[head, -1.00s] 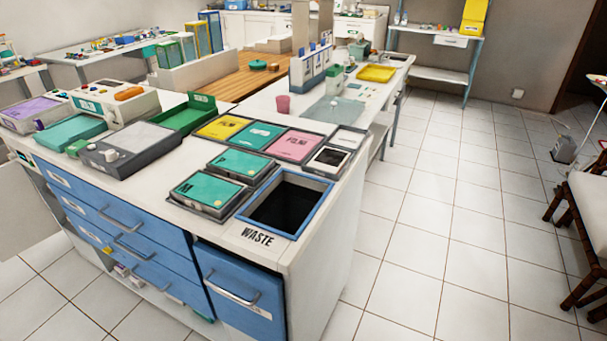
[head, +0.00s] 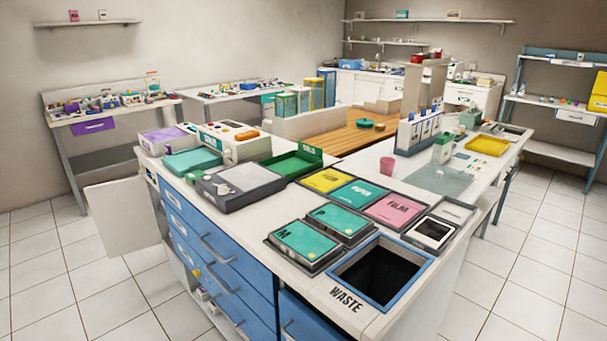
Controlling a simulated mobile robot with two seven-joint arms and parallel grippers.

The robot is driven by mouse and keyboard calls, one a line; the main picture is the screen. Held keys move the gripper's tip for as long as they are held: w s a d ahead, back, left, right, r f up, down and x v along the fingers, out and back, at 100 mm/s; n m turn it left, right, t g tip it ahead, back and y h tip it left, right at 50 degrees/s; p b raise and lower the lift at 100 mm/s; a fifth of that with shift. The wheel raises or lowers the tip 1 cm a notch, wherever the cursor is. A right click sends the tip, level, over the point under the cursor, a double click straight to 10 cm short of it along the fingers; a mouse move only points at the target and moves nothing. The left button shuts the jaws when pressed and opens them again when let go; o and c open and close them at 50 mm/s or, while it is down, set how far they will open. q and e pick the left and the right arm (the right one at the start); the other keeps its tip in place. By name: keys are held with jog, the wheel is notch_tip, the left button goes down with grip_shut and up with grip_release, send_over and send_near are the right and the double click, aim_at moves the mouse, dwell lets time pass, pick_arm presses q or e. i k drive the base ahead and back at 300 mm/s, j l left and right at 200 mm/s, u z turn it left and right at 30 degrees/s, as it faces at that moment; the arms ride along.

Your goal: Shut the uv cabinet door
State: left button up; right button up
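A white door-like panel (head: 122,217) stands swung out from the left end of the blue-fronted island (head: 212,258). No label on it can be read, so I cannot tell for sure that it is the uv cabinet door. The inside of any cabinet behind it is hidden. Neither of my grippers is in view.
The island top holds a green tray (head: 291,165), a grey device (head: 238,184), teal boxes (head: 306,241) and a square waste opening (head: 381,271). Open tiled floor (head: 60,270) lies left of the island. A side table (head: 112,113) stands by the back-left wall.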

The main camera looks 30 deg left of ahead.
aim_at(123, 211)
jog(key=i+j+z, duration=0.1)
jog(key=j, duration=1.3)
jog(key=j+z, duration=0.15)
jog(key=j, duration=0.6)
jog(key=j+z, duration=0.15)
jog(key=j, duration=0.65)
jog(key=j+z, duration=0.15)
jog(key=j, duration=0.65)
jog(key=k+j+z, duration=0.15)
jog(key=j, duration=0.6)
jog(key=k+j+z, duration=0.1)
jog(key=j, duration=0.25)
jog(key=k+j, duration=0.1)
jog(key=j, duration=0.3)
jog(key=k+j+z, duration=0.15)
jog(key=j, duration=0.2)
jog(key=j+z, duration=0.1)
jog(key=j, duration=0.25)
jog(key=k, duration=0.05)
